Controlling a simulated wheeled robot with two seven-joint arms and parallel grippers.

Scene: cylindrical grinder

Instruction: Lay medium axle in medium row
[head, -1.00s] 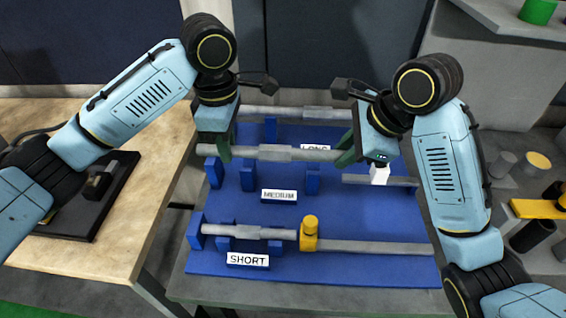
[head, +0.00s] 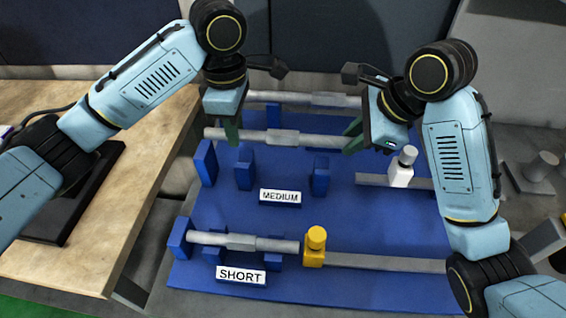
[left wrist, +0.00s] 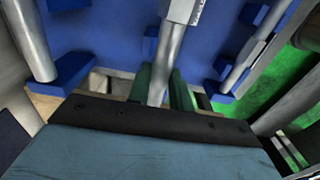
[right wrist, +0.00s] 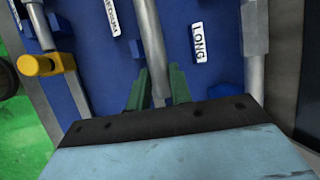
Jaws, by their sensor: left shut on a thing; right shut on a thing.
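A grey stepped axle (head: 283,138) with a thicker middle is held level between both grippers. In the head view it appears just beyond the medium row's blue supports (head: 244,168), apart from them. The MEDIUM label (head: 280,196) is in front of that row. My left gripper (head: 231,130) is shut on the axle's left part, and the axle also shows between its fingers in the left wrist view (left wrist: 160,80). My right gripper (head: 353,134) is shut on its right part, which also shows in the right wrist view (right wrist: 153,50). The LONG label is hidden in the head view.
A white stop (head: 401,172) sits on a grey rail right of the medium row. In front, a short axle (head: 240,242) lies in the SHORT row beside a yellow stop (head: 314,250). Another axle (head: 325,99) is behind. A wooden bench (head: 140,190) stands left.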

